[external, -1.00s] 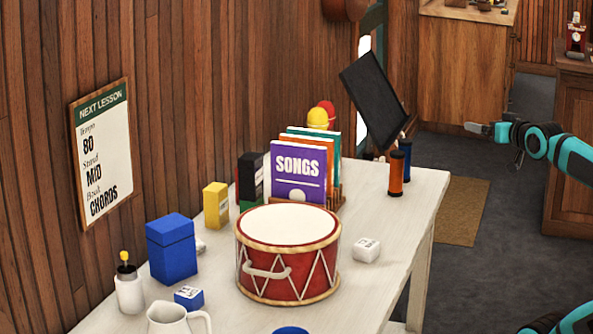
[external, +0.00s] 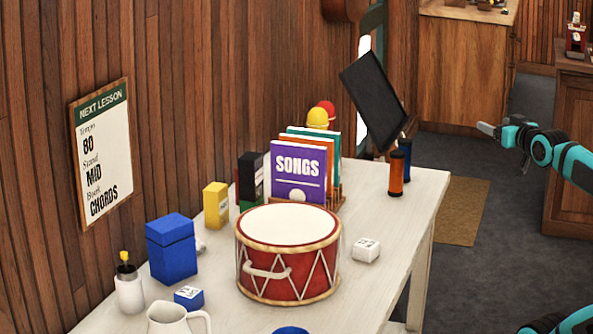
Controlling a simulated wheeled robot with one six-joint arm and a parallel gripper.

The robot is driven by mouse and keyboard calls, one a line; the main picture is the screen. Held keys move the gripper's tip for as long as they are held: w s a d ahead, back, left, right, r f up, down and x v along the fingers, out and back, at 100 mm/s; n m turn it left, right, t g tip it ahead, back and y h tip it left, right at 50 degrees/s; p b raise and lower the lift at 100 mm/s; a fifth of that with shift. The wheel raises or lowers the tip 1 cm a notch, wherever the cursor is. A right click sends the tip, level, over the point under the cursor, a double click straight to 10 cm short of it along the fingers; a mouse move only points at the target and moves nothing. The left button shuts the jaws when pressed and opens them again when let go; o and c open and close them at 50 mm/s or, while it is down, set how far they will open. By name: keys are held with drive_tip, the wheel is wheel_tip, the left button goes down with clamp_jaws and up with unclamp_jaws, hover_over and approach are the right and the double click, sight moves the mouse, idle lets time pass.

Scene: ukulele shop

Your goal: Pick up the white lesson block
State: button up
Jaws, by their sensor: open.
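A small white block (external: 366,250) with dark markings on top lies on the white table, just right of the red drum (external: 288,262). Part of another small white thing (external: 200,247) shows behind the blue box, mostly hidden. My gripper (external: 484,127) is in the air at the right, beyond the table's right edge and well away from both. It is open and empty, pointing left. A lesson board (external: 101,150) on the wall reads tempo 80, stand MID, book CHORDS.
The table (external: 395,225) also holds a blue box (external: 171,250), a small blue block (external: 188,297), a white jug (external: 172,320), a yellow box (external: 216,205), songbooks (external: 298,175), an orange cylinder (external: 396,175) and a tilted black stand (external: 376,95). The table's right side is mostly clear.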

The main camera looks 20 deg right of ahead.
drive_tip(key=w+a+f+n+g+y, duration=0.1)
drive_tip(key=w+a+f+g+y, duration=0.15)
drive_tip(key=w+a, duration=0.25)
drive_tip(key=n+g+h, duration=0.3)
drive_tip(key=n+g, duration=0.2)
drive_tip(key=g, duration=1)
hover_over(367, 243)
wheel_tip(367, 243, down, 10)
drive_tip(key=shift+y, duration=0.25)
wheel_tip(367, 243, down, 16)
drive_tip(key=c, duration=1.1)
